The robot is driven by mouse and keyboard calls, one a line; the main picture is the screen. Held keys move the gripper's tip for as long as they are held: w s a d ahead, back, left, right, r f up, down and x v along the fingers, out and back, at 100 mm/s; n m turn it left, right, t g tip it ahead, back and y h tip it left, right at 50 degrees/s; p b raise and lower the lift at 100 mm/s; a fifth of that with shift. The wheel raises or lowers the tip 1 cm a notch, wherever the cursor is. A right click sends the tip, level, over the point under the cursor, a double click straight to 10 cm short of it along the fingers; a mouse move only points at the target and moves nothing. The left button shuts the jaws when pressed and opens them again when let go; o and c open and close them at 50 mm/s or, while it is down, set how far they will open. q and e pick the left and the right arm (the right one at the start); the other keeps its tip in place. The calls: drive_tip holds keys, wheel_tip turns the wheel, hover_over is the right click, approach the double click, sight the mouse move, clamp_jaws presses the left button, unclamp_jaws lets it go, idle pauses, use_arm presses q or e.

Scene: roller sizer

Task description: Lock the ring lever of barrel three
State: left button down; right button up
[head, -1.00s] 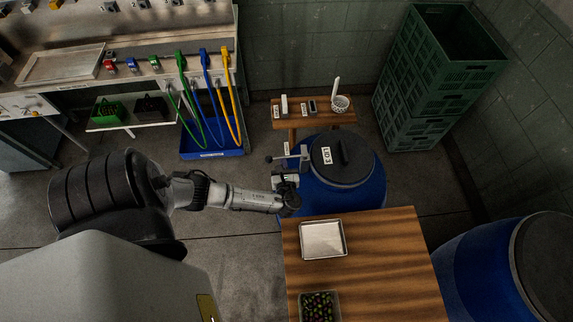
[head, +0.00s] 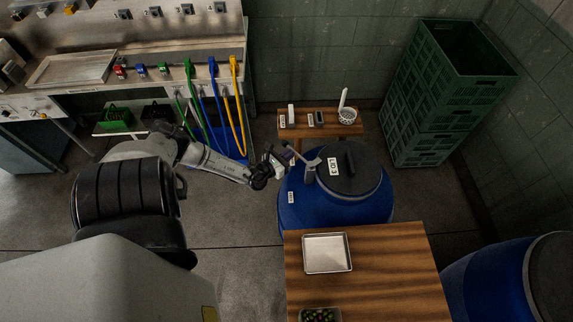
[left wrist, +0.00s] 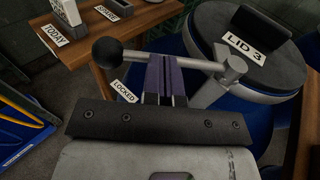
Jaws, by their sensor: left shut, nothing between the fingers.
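Barrel three (head: 335,212) is blue, with a dark lid marked LID 3 (head: 362,185); the lid also shows in the left wrist view (left wrist: 285,70). The ring lever (left wrist: 208,64) is a metal rod with a black ball knob (left wrist: 106,51), joined to a bracket at the lid's ring. It shows partly in the head view (head: 312,162). A LOCKED label (left wrist: 124,91) lies below the knob. My left gripper (head: 289,158) is shut and empty at the lever. Its fingers (left wrist: 166,75) overlap the rod between knob and bracket; I cannot tell whether they touch.
A wooden table (head: 390,260) with a metal tray (head: 327,253) stands in front of the barrel. A small wooden shelf (head: 345,130) is behind it. Green crates (head: 430,115) stand at the back right. Coloured hoses (head: 214,100) hang at the left.

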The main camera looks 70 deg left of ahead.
use_arm(q)
drive_tip(key=shift+m+t+h, duration=0.3)
drive_tip(key=shift+m+h, duration=0.4)
drive_tip(key=shift+h, duration=0.2)
drive_tip(key=b+x, duration=0.4)
drive_tip(key=x, duration=0.1)
drive_tip(key=shift+w+a+r, duration=0.1)
drive_tip(key=shift+a+r, duration=0.15)
drive_tip(key=shift+a, duration=0.2)
use_arm(e)
wheel_tip(320, 180, down, 5)
drive_tip(key=shift+a+f, duration=0.15)
use_arm(q)
drive_tip(key=shift+f, duration=0.1)
use_arm(e)
drive_tip(key=shift+s+f, duration=0.1)
drive_tip(key=shift+s, duration=0.05)
